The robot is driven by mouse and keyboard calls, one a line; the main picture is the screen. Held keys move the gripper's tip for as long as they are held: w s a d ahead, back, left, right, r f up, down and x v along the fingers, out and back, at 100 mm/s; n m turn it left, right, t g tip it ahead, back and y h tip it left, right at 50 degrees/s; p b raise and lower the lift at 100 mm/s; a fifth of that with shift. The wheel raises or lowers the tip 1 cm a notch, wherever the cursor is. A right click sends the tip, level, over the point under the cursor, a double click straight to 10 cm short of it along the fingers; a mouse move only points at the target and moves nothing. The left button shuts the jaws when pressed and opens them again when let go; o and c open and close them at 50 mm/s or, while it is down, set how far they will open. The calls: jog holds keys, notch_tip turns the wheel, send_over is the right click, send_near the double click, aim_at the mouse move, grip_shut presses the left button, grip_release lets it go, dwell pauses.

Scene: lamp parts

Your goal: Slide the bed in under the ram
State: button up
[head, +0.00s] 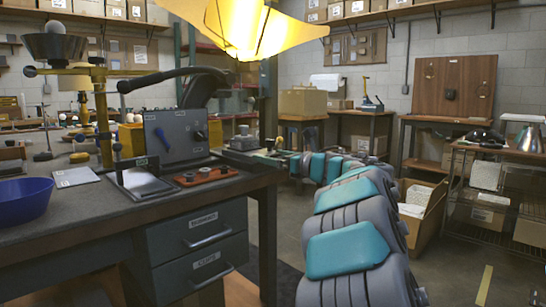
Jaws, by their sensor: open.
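A grey press-like box (180,135) with a blue handle, a black knob and a curved black lever stands on the workbench. A low dark tray with a pale plate (147,182), apparently the bed, lies in front of its left side. I cannot make out the ram clearly. My teal-and-grey arm reaches from the lower right toward the bench's right rear corner. My gripper (264,148) is at its far end, small in the picture, right of the box and apart from the tray. It is open; its fingers are hard to separate from dark parts behind.
A brass post (102,115) with rods stands left of the box. A blue bowl (24,198) is at the bench's left front. A reddish-brown strip with round holes (206,176) lies right of the tray. A yellow lampshade (245,28) hangs overhead. Open floor is at right.

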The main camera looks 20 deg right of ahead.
jog(key=shift+c, duration=0.2)
jog(key=shift+a, duration=0.1)
grip_shut()
dwell(0.5)
